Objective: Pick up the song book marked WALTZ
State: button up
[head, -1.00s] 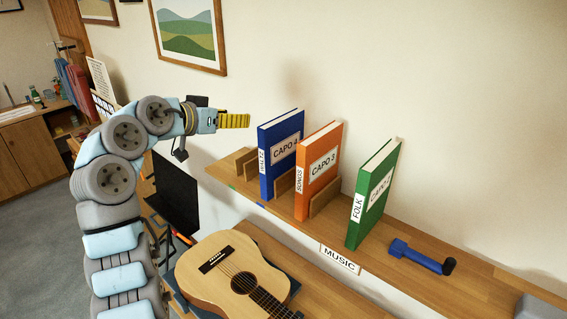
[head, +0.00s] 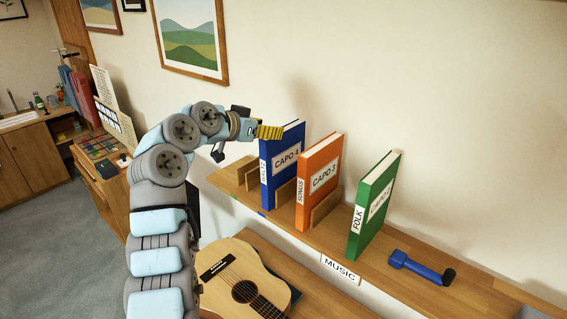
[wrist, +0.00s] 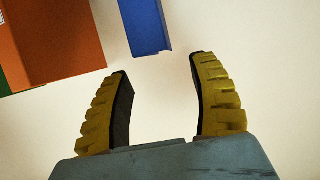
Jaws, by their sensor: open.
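The blue song book (head: 267,176) stands upright on the wooden shelf, with WALTZ on its spine and CAPO 4 on its cover. My gripper (head: 270,132) is at its top edge in the head view and overlaps its upper corner; whether it touches cannot be told there. In the wrist view the blue book (wrist: 145,25) lies beyond the open, empty fingers (wrist: 160,68), with a gap, roughly in line with the space between them.
An orange SONGS book (head: 316,180) stands right of the blue one, also in the wrist view (wrist: 55,40). A green FOLK book (head: 374,205) and a blue tool (head: 420,267) are farther right. Wooden dividers (head: 323,208) stand between. A guitar (head: 240,280) lies below.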

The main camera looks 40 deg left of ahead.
jog(key=shift+p+x, duration=1.05)
jog(key=shift+x, duration=1.8)
jog(key=shift+w+f, duration=0.25)
jog(key=shift+f, duration=0.15)
grip_shut()
